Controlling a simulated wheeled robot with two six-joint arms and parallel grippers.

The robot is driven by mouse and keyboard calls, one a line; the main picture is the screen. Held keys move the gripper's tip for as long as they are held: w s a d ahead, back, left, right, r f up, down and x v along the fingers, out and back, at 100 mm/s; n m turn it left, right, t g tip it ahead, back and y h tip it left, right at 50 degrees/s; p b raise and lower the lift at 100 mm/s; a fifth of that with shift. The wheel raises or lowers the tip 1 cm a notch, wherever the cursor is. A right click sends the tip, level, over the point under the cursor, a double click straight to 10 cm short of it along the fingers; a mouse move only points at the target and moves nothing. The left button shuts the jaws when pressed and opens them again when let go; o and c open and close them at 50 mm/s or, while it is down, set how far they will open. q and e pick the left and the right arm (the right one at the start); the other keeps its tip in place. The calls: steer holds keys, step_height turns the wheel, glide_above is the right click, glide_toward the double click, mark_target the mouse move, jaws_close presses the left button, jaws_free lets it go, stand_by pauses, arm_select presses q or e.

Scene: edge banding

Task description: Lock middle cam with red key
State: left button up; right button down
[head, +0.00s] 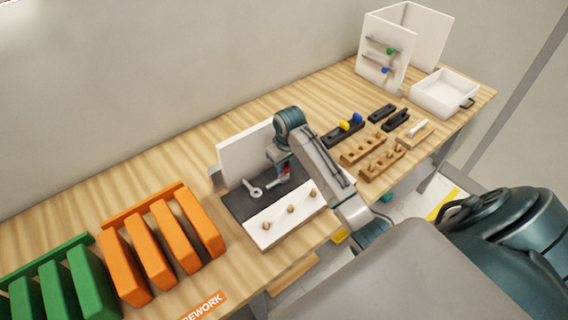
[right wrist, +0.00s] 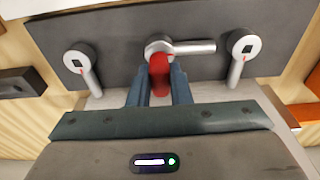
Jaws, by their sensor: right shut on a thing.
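My right gripper (head: 284,172) is over the dark board (head: 240,205) of the cam fixture. In the right wrist view the gripper (right wrist: 159,88) is shut on the red key (right wrist: 159,72). The key's far end is at the round head of the middle cam (right wrist: 195,47), overlapping it; I cannot tell how deep it sits. The middle cam's lever points sideways to the right there. The two outer cams, one on the left (right wrist: 80,60) and one on the right (right wrist: 240,48), have levers pointing down toward the gripper. My left gripper is not in view.
A white strip with several wooden knobs (head: 290,209) lies in front of the dark board, and a white panel (head: 240,150) stands behind. Orange dividers (head: 150,250) and green dividers (head: 60,290) stand left. Wooden blocks (head: 365,148) and a white bin (head: 440,93) are right.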

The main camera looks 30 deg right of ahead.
steer(key=shift+f, duration=0.7)
stand_by(0.7)
